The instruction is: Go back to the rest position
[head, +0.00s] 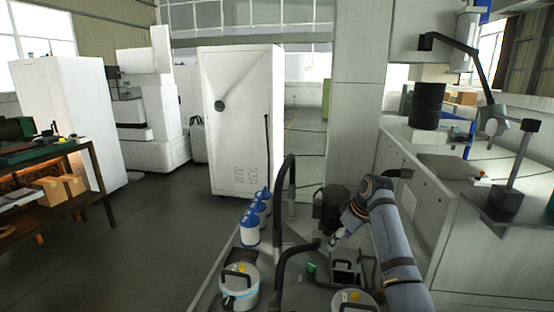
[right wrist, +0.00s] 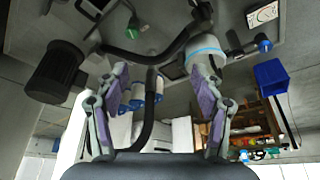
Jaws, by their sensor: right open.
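My right arm comes in from the right in the head view, over a grey machine top. Its gripper (head: 337,240) points down and left and is small there. In the right wrist view the right gripper (right wrist: 158,66) has its two purple-padded fingers spread wide, with nothing held between them. A black hose (right wrist: 149,115) shows behind the gap, apart from the fingers as far as I can tell. My left gripper is not in view.
White-and-blue bottles (head: 250,231), a lidded pot (head: 240,284), a black hose (head: 286,200) and a dark cylinder (head: 333,203) crowd the machine top. A large machine (head: 455,230) stands right. A workbench (head: 70,215) stands left. The floor (head: 150,240) between is clear.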

